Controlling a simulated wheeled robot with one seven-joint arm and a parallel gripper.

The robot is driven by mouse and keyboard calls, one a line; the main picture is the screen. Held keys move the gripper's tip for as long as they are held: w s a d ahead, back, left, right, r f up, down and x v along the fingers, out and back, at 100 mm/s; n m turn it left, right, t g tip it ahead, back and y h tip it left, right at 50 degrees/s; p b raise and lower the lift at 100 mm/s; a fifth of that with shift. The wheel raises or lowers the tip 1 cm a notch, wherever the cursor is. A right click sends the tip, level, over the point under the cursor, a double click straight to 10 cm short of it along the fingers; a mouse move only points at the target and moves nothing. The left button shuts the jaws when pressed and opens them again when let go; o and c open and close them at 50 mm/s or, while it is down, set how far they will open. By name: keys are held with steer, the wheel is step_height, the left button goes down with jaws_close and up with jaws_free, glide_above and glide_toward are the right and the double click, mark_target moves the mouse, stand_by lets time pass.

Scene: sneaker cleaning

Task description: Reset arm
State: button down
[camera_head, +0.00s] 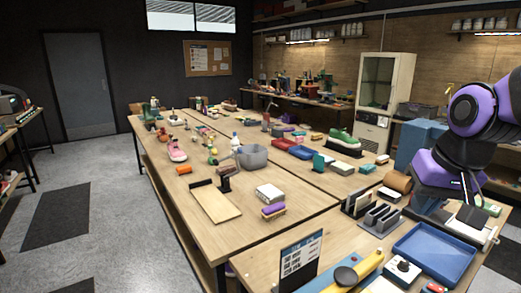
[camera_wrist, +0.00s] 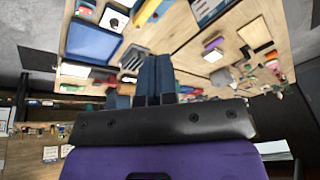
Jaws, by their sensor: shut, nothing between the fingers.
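My gripper (camera_wrist: 154,58) shows in the wrist view as two dark blue fingers side by side. They are shut against each other, with nothing between them. The wrist view is turned over, with the workbench (camera_wrist: 185,38) along its top. In the head view my purple arm is at the right edge, over the right side of the bench; I cannot clearly make out the fingertips there.
A blue tray (camera_head: 436,254), a dark slotted rack (camera_head: 381,219) and an upright sign (camera_head: 300,262) stand on the near bench. A wooden tray (camera_head: 215,203), a grey bin (camera_head: 252,158) and a green sneaker (camera_head: 343,141) are farther back. The floor at left is clear.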

steer(key=s+d+r+n+t+h, duration=0.1)
steer(key=s+r, duration=0.4)
steer(key=s, duration=0.5)
steer(key=shift+d+t, duration=0.4)
steer(key=shift+d, duration=0.05)
